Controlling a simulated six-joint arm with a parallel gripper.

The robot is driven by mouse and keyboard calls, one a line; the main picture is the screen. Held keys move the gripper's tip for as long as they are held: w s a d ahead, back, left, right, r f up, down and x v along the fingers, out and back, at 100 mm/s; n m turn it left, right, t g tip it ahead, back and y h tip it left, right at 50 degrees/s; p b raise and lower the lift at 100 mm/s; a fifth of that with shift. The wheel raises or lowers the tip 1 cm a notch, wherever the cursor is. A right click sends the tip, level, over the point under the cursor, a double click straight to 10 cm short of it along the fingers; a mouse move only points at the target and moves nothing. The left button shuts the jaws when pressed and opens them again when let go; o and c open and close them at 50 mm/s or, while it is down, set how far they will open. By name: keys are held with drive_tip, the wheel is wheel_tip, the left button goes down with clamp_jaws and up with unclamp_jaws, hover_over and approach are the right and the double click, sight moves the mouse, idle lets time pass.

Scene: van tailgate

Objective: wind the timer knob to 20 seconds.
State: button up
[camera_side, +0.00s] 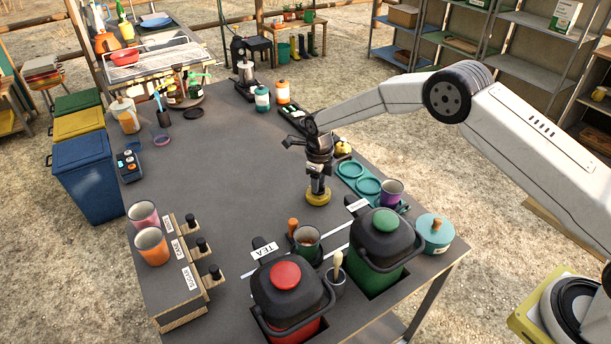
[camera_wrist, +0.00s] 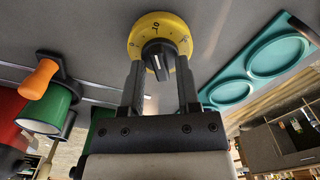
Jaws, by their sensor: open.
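The timer is a yellow disc (camera_wrist: 143,28) with dark markings and a black knob (camera_wrist: 157,57) at its middle. It lies on the grey table. In the side view the yellow timer (camera_side: 318,194) shows under my gripper, right of the table's middle. My gripper (camera_wrist: 160,72) is open and points down, with one finger on each side of the knob. I cannot tell whether the fingers touch it. In the side view my gripper (camera_side: 318,180) hides the knob. A "10" mark is readable on the dial; the knob's exact setting is unclear.
A teal tray with round recesses (camera_side: 358,178) lies close to the timer on the right. A red canister (camera_side: 287,290), a green canister (camera_side: 380,240) and a green mug (camera_side: 306,241) stand nearer the front. The table's middle left (camera_side: 210,180) is clear.

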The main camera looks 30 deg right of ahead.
drive_tip(key=shift+r, duration=3.35)
